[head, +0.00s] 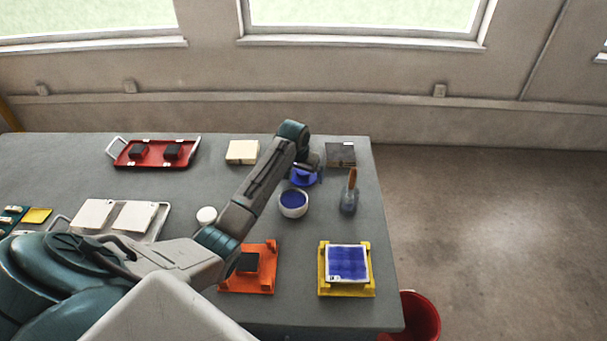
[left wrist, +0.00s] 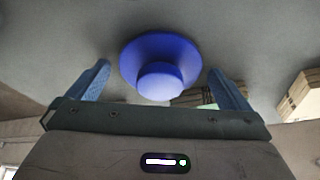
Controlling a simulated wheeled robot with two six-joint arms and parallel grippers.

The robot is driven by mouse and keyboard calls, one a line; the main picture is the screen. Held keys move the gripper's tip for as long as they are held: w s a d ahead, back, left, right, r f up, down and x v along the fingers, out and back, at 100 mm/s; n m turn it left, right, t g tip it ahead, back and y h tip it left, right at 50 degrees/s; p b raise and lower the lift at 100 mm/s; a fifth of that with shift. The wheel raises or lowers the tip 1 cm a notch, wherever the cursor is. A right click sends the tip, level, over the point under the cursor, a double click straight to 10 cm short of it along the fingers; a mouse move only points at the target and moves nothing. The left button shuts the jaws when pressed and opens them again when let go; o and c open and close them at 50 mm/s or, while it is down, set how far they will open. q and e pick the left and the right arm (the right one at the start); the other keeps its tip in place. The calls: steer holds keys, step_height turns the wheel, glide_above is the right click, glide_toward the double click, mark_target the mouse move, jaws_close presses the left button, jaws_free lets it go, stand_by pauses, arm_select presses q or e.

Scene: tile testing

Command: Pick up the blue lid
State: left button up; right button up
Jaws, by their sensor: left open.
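The blue lid (head: 304,179) lies on the grey table behind the white bowl of blue glaze (head: 293,201). In the left wrist view the lid (left wrist: 160,52) is a round blue disc with a knob facing the camera. My left gripper (head: 305,163) is over the lid, and its arm hides part of that area in the head view. In the left wrist view the two fingers of my left gripper (left wrist: 160,82) are apart, one on each side of the knob, with nothing held. My right gripper is not in view.
A brush in a small jar (head: 349,195) stands right of the bowl. A dark tile (head: 341,154) and a cream stack (head: 242,152) lie near the back. A yellow stand (head: 346,292) holds a blue tile. A red tray (head: 153,163) sits back left.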

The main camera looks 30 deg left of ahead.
arm_select(q)
steer(key=c, duration=0.9)
steer(key=shift+r, duration=0.1)
